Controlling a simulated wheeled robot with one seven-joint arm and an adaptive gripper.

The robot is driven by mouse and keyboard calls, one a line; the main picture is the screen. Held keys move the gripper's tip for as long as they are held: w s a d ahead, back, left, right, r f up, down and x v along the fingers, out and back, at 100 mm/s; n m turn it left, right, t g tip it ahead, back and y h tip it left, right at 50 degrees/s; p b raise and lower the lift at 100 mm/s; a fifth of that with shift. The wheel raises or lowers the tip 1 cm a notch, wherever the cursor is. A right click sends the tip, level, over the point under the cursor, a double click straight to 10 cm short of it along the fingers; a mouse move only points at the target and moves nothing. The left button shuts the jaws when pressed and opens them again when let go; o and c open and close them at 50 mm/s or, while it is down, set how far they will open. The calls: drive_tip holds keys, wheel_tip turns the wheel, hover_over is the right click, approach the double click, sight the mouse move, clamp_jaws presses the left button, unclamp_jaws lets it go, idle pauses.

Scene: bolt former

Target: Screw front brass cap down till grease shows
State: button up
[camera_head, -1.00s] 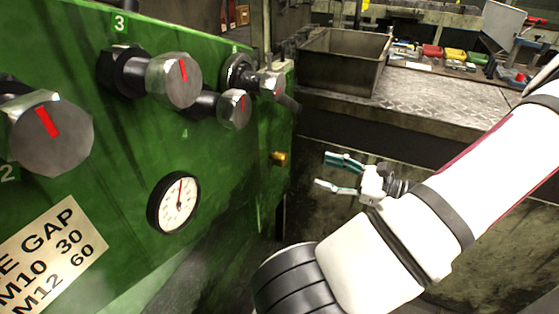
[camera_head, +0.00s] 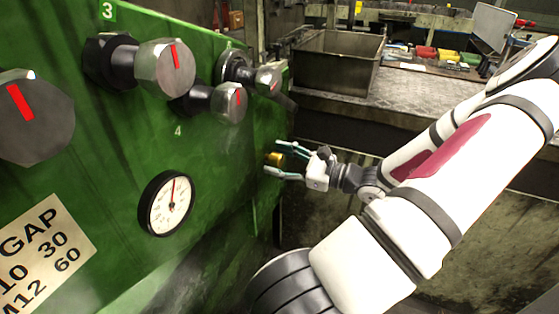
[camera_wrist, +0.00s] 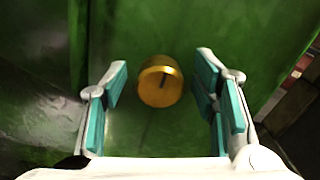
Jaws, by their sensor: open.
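The brass cap (camera_wrist: 160,84) is a small golden cylinder with a dark mark on its face, set on the green machine panel. In the wrist view it lies between my two open fingers, apart from both and closer to the right one. In the head view the brass cap (camera_head: 274,159) shows at the panel's right end, partly behind a fingertip. My gripper (camera_head: 276,160) is open with teal pads on either side of the cap; it also shows in the wrist view (camera_wrist: 163,92). No grease can be made out.
The green machine panel (camera_head: 110,160) carries several knobs with red marks and a round dial gauge (camera_head: 167,203). A metal bin (camera_head: 335,65) and coloured items stand on a bench (camera_head: 400,100) behind. Open space lies right of the cap.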

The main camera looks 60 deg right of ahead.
drive_tip(key=c, duration=1.2)
drive_tip(key=shift+o, duration=0.2)
drive_tip(key=shift+p, duration=0.35)
drive_tip(key=m+p, duration=0.3)
drive_tip(key=p, duration=0.1)
drive_tip(key=shift+s+r+p, duration=0.1)
drive_tip(key=shift+r+p, duration=0.1)
drive_tip(key=shift+p, duration=0.2)
drive_tip(key=m+p, duration=0.4)
drive_tip(key=m, duration=0.1)
drive_tip(key=shift+f+p, duration=0.1)
drive_tip(key=shift+p, duration=0.2)
drive_tip(key=m+p, duration=0.2)
drive_tip(key=m, duration=0.2)
drive_tip(key=shift+d+f+p, duration=0.1)
drive_tip(key=shift+d+p, duration=0.05)
drive_tip(key=shift+p, duration=0.25)
drive_tip(key=m+p, duration=0.1)
drive_tip(key=m, duration=0.3)
drive_tip(key=shift+f+m+p, duration=0.15)
drive_tip(key=shift+m+p, duration=0.15)
drive_tip(key=shift+d, duration=0.1)
